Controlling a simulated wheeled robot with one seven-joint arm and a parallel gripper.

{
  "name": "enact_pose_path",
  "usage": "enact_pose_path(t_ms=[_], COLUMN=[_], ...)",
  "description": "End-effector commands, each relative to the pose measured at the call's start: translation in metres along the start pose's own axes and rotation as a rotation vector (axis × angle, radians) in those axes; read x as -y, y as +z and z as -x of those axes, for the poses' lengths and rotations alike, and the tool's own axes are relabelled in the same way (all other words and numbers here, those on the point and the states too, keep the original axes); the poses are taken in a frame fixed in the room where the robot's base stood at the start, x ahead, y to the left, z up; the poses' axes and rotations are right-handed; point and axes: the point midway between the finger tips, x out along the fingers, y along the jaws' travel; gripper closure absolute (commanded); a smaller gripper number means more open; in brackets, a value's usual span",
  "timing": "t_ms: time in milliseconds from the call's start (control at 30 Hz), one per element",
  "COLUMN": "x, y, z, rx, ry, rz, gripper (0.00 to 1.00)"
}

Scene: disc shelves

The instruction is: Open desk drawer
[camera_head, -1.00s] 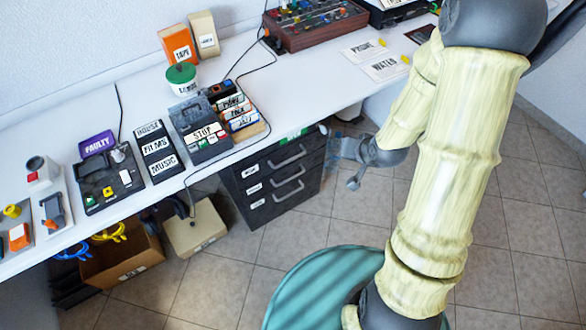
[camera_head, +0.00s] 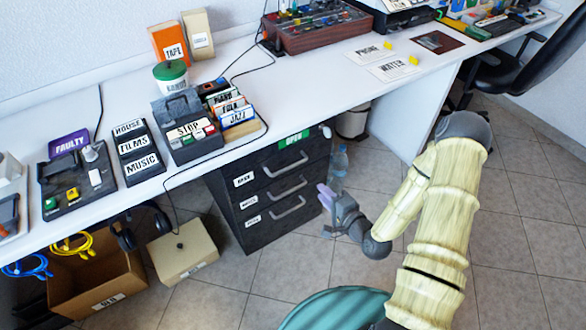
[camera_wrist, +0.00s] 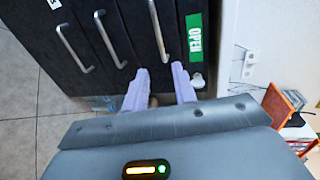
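The black desk drawer unit (camera_head: 255,222) stands under the white desk, with three stacked drawers and silver bar handles. Its top drawer handle (camera_head: 285,164) sits below a green "OPEN" label (camera_head: 293,138). All drawers look closed. My gripper (camera_head: 325,198) is in front of the unit, at its right side and apart from it. In the wrist view my gripper's two pale fingers (camera_wrist: 160,84) are spread apart and empty. They point at the drawer front, close to the end of the top handle (camera_wrist: 158,32), which is not between them.
The white desk (camera_head: 330,85) overhangs the unit. A water bottle (camera_head: 338,162) stands on the floor to its right. A beige box (camera_head: 183,252) and a cardboard box (camera_head: 105,280) are to its left.

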Motion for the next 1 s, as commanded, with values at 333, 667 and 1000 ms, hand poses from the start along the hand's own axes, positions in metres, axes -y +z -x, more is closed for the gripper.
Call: enact_pose_path(t_ms=[333, 667, 1000], x=[-0.001, -0.002, -0.002], y=[0.000, 0.000, 0.001], z=[-0.016, -0.072, -0.132], rx=[0.003, 0.002, 0.002], ry=[0.002, 0.001, 0.001], rz=[0.006, 0.007, 0.007], gripper=[0.73, 0.73, 0.73])
